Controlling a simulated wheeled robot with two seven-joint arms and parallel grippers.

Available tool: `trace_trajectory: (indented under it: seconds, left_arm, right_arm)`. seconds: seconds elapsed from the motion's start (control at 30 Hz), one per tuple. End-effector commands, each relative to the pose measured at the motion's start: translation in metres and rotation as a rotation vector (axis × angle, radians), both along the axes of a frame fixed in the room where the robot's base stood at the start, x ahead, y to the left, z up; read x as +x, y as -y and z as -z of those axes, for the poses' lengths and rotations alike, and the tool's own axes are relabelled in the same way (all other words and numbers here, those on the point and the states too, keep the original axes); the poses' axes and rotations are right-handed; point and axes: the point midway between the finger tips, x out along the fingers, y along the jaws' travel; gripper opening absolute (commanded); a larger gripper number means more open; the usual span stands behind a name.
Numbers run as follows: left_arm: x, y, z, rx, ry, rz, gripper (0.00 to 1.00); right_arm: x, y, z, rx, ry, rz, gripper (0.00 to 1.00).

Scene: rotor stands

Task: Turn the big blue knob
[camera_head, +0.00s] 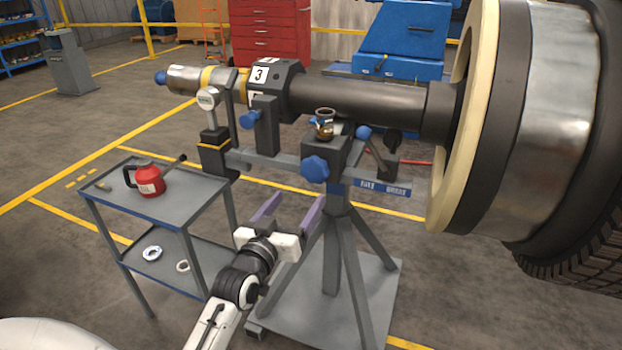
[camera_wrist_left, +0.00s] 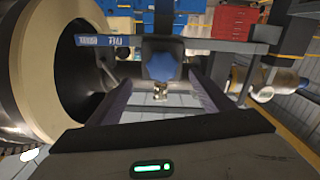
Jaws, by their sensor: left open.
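The big blue knob (camera_head: 315,169) is on the front of the grey rotor stand (camera_head: 338,205), below the rotor shaft. In the left wrist view the knob (camera_wrist_left: 164,67) shows between and beyond the fingers. My left gripper (camera_head: 297,204) is open and empty, below and in front of the knob, its purple-grey fingers pointing up toward the stand. It also shows in the left wrist view (camera_wrist_left: 161,88), with a clear gap between the fingers. They appear apart from the knob. My right gripper is not in view.
A grey cart (camera_head: 192,205) with a red can (camera_head: 149,179) stands left of the stand. The rotor's large wheel (camera_head: 548,110) fills the right. Smaller blue knobs (camera_head: 249,119) sit near the shaft. Open floor lies between cart and stand.

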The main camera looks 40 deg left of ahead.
Motion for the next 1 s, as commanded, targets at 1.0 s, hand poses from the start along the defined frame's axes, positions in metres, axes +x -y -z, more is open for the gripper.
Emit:
trace_trajectory:
  seconds: [1.0]
  left_arm:
    - [0.102, -0.029, -0.007, -0.004, 0.018, -0.011, 0.74]
  right_arm:
    - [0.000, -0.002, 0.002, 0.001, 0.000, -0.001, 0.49]
